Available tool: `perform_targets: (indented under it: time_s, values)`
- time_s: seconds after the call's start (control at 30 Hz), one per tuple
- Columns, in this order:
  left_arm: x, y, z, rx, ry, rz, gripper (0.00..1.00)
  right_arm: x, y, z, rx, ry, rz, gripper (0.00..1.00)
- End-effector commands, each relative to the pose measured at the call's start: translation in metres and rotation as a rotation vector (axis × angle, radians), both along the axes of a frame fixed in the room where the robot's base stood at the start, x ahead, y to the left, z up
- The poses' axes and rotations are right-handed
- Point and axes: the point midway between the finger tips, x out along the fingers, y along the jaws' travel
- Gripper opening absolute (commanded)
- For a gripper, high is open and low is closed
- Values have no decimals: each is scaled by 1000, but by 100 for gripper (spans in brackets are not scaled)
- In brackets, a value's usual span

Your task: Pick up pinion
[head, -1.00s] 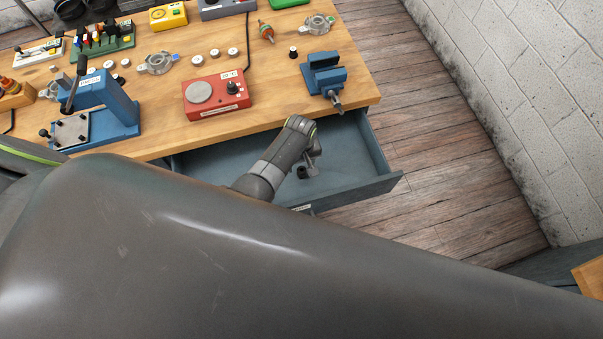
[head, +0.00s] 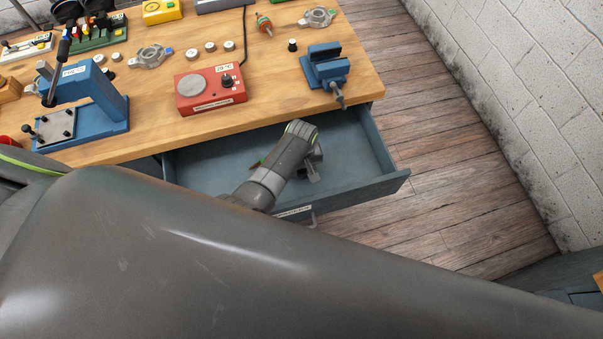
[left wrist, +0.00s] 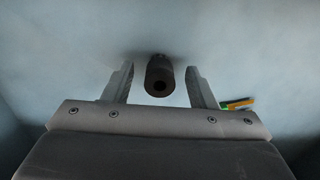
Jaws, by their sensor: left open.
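The pinion, a small dark cylinder with a hole in its end (left wrist: 159,77), is in the left wrist view, over the pale blue drawer floor. My left gripper (left wrist: 159,68) is open, with one finger on each side of the cylinder and a visible gap on both sides. In the head view my left gripper (head: 313,170) points down into the open drawer (head: 223,166), right of its middle. There the wrist hides the cylinder. My right gripper is not in view.
A small green and orange item (left wrist: 238,104) lies beside the right finger. Drawer walls surround the gripper. On the bench above stand a blue vise (head: 325,68), a red hot plate (head: 210,88) and a blue press (head: 92,103). My own grey body part fills the foreground.

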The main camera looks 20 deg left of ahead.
Motion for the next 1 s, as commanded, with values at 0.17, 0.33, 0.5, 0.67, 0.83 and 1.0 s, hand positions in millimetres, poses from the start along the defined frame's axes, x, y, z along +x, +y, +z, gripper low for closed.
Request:
perform_targets:
  time_s: [0.17, 0.33, 0.5, 0.67, 0.83, 1.0]
  values:
    - [0, 0, 1, 0, 0, 0, 50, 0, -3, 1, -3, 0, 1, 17]
    - [0, 0, 1, 0, 0, 0, 28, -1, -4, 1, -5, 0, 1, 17]
    - [0, 0, 1, 0, 0, 0, 6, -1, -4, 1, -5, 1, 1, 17]
    - [0, 0, 1, 0, 0, 0, 0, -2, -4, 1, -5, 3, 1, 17]
    - [0, 0, 2, 0, 0, 0, 0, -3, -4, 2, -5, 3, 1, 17]
    - [1, 0, 11, -1, -2, 0, 0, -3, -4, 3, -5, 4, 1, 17]
